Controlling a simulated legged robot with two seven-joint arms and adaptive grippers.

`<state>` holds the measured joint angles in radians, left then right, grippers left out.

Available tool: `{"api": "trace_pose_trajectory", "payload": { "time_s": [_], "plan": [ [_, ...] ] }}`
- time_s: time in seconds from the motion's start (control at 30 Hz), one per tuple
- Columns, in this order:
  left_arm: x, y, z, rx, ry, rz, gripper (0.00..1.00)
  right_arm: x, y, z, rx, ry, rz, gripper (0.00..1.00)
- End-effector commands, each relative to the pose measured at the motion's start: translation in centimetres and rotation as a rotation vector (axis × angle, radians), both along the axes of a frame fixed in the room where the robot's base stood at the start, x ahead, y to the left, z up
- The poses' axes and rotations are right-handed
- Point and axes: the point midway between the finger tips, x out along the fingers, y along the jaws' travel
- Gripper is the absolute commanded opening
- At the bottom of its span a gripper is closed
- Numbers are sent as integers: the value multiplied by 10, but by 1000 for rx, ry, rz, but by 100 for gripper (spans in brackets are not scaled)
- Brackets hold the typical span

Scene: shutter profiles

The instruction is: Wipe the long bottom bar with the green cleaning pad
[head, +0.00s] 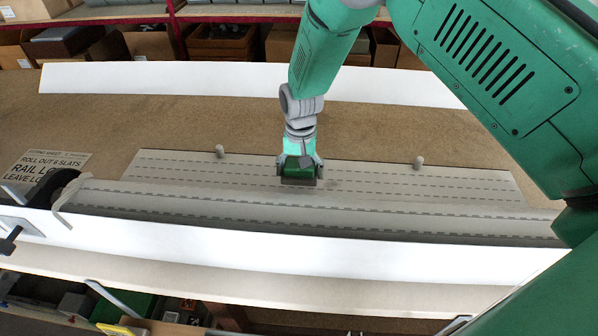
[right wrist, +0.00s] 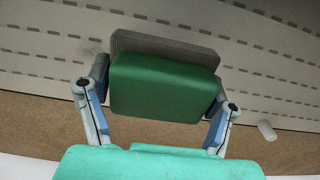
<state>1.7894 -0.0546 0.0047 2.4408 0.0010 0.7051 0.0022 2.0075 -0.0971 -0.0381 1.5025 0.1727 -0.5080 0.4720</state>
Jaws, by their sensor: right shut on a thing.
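The shutter curtain (head: 420,196) lies on the table as pale grey slats with rows of dark slots. Its far strip (head: 360,166), with two short pegs on its edge, looks like the long bottom bar, though I cannot be sure. My right gripper (head: 299,171) is shut on the green cleaning pad (right wrist: 163,88), one finger at each side. The pad's grey face (head: 298,183) is down at the slats, a little left of the curtain's middle; I cannot tell whether it touches. A faint dark smudge (right wrist: 95,46) shows beside the pad. My left gripper is not in view.
One peg (head: 219,151) stands left of my gripper, another (head: 419,162) right of it. Long white bars lie at the back (head: 180,77) and front (head: 200,243). A printed sheet (head: 45,168) and a strap (head: 70,195) are at left. Brown table is clear behind the curtain.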

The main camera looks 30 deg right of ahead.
Motion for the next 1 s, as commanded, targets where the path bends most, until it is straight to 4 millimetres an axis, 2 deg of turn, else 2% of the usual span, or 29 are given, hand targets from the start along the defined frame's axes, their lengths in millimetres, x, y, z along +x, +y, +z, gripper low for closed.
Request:
{"api": "trace_pose_trajectory", "payload": {
  "time_s": [0.03, 0.1, 0.47, 0.8, 1.0],
  "plan": [
    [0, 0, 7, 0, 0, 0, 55, 0, 0, 9, -1, -1, 0, 53],
    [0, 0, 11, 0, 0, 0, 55, 1, 0, 13, -1, -1, 0, 53],
    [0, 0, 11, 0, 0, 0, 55, 0, 0, 14, -1, -1, 0, 53],
    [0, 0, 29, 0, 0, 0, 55, 1, 0, 41, 0, -2, 0, 53],
    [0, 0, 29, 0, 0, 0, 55, 1, 0, 43, -1, -1, 0, 53]
  ]
}}
